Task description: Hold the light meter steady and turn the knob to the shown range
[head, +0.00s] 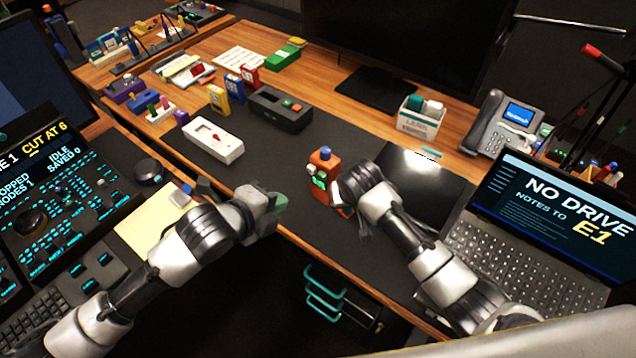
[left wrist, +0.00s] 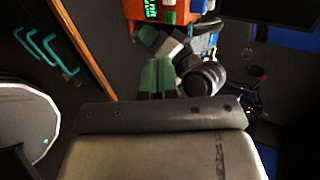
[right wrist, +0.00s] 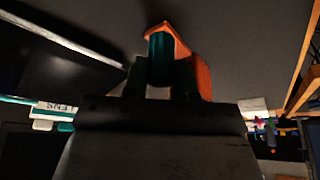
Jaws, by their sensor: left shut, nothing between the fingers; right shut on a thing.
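The orange light meter (head: 321,178) stands on the dark desk mat near its front edge, with a lit green display on its front and a blue part on top. Its lower end also shows in the left wrist view (left wrist: 146,32), with the green display. I cannot tell for sure which part is the knob.
A white box with a red pointer (head: 213,138) and a black case (head: 280,108) lie behind on the mat. A laptop (head: 565,212) sits right, a control console (head: 60,215) left. The mat between the left gripper and the meter is clear.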

